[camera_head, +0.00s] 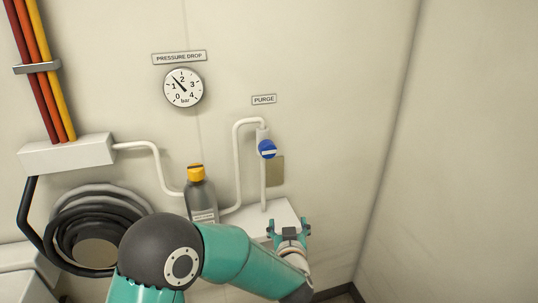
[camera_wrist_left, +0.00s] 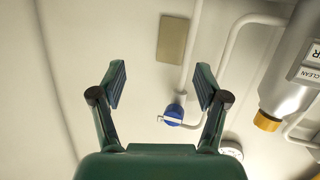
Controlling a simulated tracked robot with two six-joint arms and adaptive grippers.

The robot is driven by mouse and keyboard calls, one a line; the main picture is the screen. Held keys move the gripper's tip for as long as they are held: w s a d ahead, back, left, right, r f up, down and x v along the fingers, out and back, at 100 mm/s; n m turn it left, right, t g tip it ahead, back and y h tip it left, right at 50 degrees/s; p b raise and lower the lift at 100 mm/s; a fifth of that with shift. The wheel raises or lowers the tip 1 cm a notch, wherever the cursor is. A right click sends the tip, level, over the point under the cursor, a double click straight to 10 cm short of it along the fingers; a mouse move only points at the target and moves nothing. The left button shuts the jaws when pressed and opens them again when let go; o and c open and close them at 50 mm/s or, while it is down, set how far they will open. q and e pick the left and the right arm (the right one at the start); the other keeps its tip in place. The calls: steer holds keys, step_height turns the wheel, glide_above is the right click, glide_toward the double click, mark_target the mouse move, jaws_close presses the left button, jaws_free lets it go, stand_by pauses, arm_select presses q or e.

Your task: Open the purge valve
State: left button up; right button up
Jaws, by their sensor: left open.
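The purge valve (camera_head: 267,149) is a round blue knob with a light bar across it, set on a white pipe under the PURGE label (camera_head: 264,100). In the head view its bar looks roughly level. My left gripper (camera_head: 289,226) is open and empty, below and slightly right of the valve, apart from it. In the left wrist view the blue valve (camera_wrist_left: 173,114) shows between the two spread fingers of my left gripper (camera_wrist_left: 161,80), upside down, beyond them. My right gripper is not in view.
A grey bottle with a yellow cap (camera_head: 202,200) stands left of the valve pipe. A white ledge (camera_head: 250,221) lies below the valve. A pressure gauge (camera_head: 183,88) hangs upper left. Coiled dark hoses (camera_head: 85,225) are at the left.

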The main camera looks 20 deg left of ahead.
mark_target(270, 152)
arm_select(q)
step_height(270, 152, up, 15)
steer(key=s+n+y, duration=0.2)
steer(key=n+y, duration=0.2)
steer(key=y, duration=0.2)
steer(key=p+x, duration=0.3)
steer(key=x, duration=1.3)
steer(key=shift+w+p, duration=0.35)
steer(key=shift+w, duration=0.1)
steer(key=shift+d, duration=0.1)
steer(key=c, duration=1.1)
steer(key=shift+d, duration=0.15)
steer(key=shift+c, duration=0.3)
